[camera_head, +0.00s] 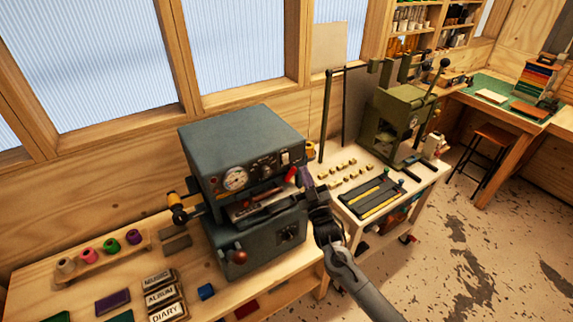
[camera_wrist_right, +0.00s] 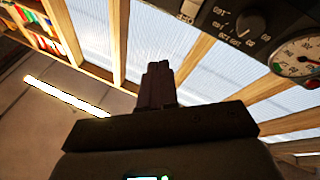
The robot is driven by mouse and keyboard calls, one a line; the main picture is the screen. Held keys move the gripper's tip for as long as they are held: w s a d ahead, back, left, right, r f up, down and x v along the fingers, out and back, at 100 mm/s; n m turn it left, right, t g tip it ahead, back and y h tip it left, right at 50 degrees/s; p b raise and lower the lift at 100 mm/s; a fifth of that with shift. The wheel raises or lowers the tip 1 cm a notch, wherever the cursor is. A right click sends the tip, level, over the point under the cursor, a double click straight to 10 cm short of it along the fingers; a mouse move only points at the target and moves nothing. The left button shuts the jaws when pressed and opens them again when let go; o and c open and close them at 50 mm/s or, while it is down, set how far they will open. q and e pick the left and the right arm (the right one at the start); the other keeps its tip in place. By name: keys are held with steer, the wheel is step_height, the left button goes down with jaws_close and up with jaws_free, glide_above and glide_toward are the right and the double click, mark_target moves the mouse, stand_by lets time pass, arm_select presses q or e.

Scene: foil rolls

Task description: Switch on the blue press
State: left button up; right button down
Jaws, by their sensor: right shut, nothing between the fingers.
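The blue press (camera_head: 245,137) is a grey-blue machine on the wooden bench. Its upper front has a round white gauge (camera_head: 235,179) and small dark controls (camera_head: 268,163). A small red part (camera_head: 291,174) shows at its right front, beside my right gripper (camera_head: 305,176). Whether they touch is unclear. The right gripper is shut and empty; its closed fingers show in the right wrist view (camera_wrist_right: 158,85). There, the press panel with a numbered knob (camera_wrist_right: 243,24) and gauge (camera_wrist_right: 300,58) lies upper right, apart from the fingertips. My left gripper is out of view.
A green press (camera_head: 398,115) stands to the right on a pale table (camera_head: 420,178). Thread spools (camera_head: 88,254), labelled blocks (camera_head: 160,297) and a small blue block (camera_head: 206,291) are on the bench at left front.

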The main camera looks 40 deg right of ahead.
steer(key=b, duration=0.6)
glide_toward(287, 156)
step_height(287, 156, up, 3)
steer(key=w+d, duration=0.1)
steer(key=w, duration=0.1)
steer(key=shift+w+d+f+b, duration=0.15)
steer(key=shift+w+f+b, duration=0.05)
steer(key=shift+w+b, duration=0.25)
steer(key=shift+w+d+f+b, duration=0.2)
steer(key=shift+w+b, duration=0.15)
steer(key=shift+w, duration=0.15)
stand_by(0.6)
steer(key=shift+w+f+b, duration=0.2)
steer(key=shift+w+b, duration=0.05)
steer(key=shift+b, duration=0.1)
steer(key=shift+w, duration=0.15)
